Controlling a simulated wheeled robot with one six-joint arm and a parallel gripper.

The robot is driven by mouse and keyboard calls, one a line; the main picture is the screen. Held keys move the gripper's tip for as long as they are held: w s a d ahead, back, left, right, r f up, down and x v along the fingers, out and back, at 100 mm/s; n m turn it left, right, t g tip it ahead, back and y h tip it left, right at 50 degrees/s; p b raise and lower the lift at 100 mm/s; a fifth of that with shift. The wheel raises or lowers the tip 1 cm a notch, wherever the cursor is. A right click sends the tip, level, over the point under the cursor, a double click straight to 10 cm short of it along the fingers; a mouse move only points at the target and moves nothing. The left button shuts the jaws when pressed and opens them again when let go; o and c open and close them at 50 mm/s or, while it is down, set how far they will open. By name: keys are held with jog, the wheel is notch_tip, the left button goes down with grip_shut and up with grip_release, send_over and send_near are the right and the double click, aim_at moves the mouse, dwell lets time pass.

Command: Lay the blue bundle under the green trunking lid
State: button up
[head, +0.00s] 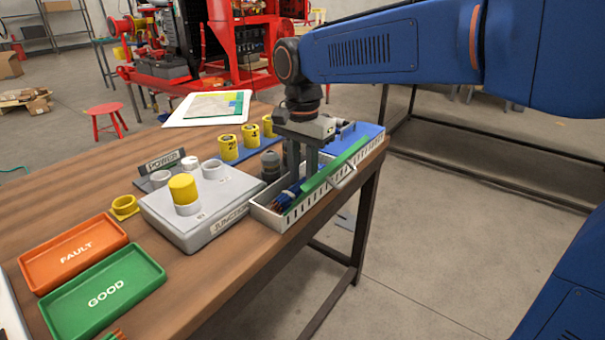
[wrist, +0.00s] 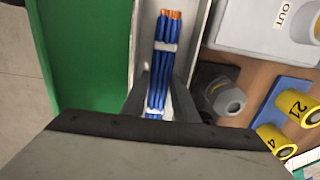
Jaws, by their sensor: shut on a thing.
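The blue bundle (wrist: 160,68) is several blue wires with copper ends and white ties. In the head view the bundle (head: 288,196) lies inside the white slotted trunking (head: 268,217), near its front end. My gripper (head: 300,181) reaches down into the trunking and is shut on the bundle. In the wrist view its fingers (wrist: 160,98) stand on either side of the bundle. The green trunking lid (head: 335,172) is tilted along the trunking's right side, beside the bundle. It shows as a broad green strip in the wrist view (wrist: 85,55). The bundle's rear end is hidden by my gripper.
A grey junction box (head: 195,212) with a yellow cap stands left of the trunking. A dark grey knob (head: 270,165) and yellow numbered cylinders (head: 228,148) stand close behind. An orange tray (head: 75,252) and a green tray (head: 103,291) lie at front left. The table's edge runs just right of the trunking.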

jog(key=o, duration=1)
notch_tip(320, 180, up, 17)
jog(key=shift+r, duration=0.2)
